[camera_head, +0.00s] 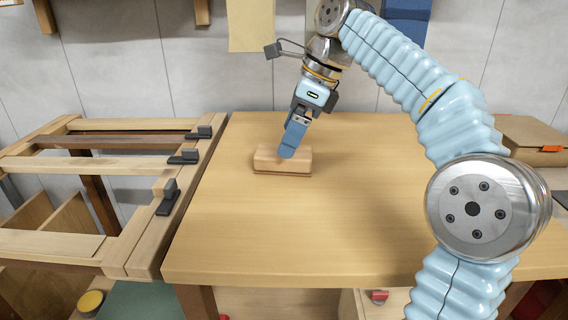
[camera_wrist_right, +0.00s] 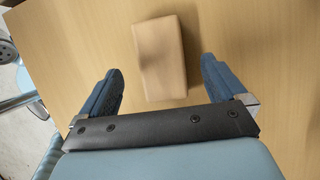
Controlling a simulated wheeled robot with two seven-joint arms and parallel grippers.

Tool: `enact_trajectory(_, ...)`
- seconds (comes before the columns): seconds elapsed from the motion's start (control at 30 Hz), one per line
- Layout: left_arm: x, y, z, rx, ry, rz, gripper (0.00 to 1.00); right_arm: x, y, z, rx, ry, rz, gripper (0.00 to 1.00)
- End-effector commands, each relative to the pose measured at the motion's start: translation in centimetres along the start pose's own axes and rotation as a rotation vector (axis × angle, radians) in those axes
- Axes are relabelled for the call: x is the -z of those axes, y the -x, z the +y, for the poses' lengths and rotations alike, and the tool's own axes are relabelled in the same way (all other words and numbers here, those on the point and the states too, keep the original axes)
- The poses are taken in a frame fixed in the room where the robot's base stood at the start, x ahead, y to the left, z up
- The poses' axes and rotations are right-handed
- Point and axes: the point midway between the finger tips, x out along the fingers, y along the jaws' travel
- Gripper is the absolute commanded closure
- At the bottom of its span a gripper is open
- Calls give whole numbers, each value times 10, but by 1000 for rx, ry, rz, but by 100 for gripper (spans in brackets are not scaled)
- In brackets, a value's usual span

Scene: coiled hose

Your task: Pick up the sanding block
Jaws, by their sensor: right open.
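The sanding block (camera_head: 268,159) is a light wooden block with a darker base, lying on the wooden table towards its back left. In the right wrist view the sanding block (camera_wrist_right: 161,58) lies ahead of and between the two blue fingertips. My right gripper (camera_head: 287,150) comes down from above and hides part of the block in the head view. In the right wrist view my right gripper (camera_wrist_right: 160,78) is open, with a finger on each side and gaps to the block. I cannot tell its exact height above the table. My left gripper is not in view.
The wooden tabletop (camera_head: 300,230) is clear around the block. A wooden frame with black clamps (camera_head: 185,157) stands along the table's left side. A brown box (camera_head: 532,140) stands at the right. A grey wall is behind.

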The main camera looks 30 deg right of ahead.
Motion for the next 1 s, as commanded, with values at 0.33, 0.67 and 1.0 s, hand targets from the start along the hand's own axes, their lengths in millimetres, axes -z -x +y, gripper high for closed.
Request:
enact_trajectory(0.33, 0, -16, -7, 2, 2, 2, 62, 4, -48, 0, 0, 0, 0, 2)
enact_trajectory(0.67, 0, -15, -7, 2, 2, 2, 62, 3, -49, -1, 0, -1, 0, 2)
enact_trajectory(1.0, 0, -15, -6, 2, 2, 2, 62, 4, -50, -1, 0, -1, 1, 24)
